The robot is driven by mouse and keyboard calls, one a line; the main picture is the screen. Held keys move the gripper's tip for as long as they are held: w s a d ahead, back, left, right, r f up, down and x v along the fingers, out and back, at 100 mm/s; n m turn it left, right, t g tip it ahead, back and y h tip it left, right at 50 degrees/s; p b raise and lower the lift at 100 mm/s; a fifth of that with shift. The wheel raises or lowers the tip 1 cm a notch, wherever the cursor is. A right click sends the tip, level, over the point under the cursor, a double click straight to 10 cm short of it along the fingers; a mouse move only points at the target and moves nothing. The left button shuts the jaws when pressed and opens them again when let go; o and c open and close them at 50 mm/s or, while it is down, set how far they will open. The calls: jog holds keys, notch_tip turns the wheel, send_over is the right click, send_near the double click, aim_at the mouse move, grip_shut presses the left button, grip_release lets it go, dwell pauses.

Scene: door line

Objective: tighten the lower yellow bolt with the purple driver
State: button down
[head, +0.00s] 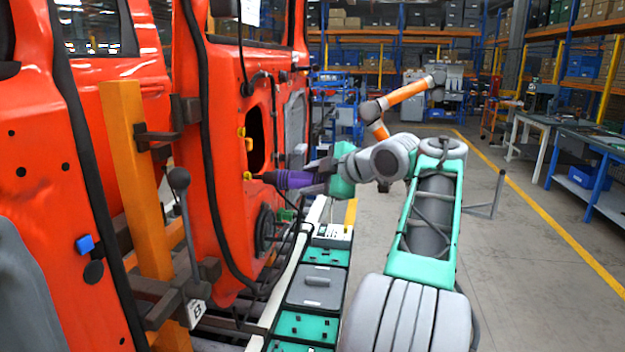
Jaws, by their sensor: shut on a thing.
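The purple driver (290,179) is held by my gripper (318,180), out in front of the orange-red door (225,150). The driver lies about level, with its thin dark tip pointing left at the door. The lower yellow bolt (248,176) sits on the door's edge at the tip. I cannot tell whether the tip touches the bolt. The upper yellow bolt (241,132) is above it, clear of the driver. My gripper is shut on the driver; its fingers are small and partly hidden by the arm.
An orange post (135,180) and a dark lever (180,180) stand at the left. Green and grey trays (318,290) run below my arm. Another robot arm (405,95) is farther back. Open floor (530,260) lies right; workbenches (590,140) stand beyond.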

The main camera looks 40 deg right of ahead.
jog(key=shift+w+a+r+b, duration=0.15)
jog(key=shift+w+a+b, duration=0.15)
jog(key=shift+w+a, duration=0.35)
dwell(1.7)
jog(key=shift+d, duration=0.1)
jog(key=shift+s+d+p, duration=0.5)
jog(key=shift+s+d, duration=0.4)
jog(key=shift+s, duration=0.25)
jog(key=shift+s+d+p, duration=0.45)
jog(key=shift+s+d, duration=0.45)
jog(key=shift+s, duration=0.2)
jog(key=shift+s+d, duration=0.35)
jog(key=shift+s, duration=0.15)
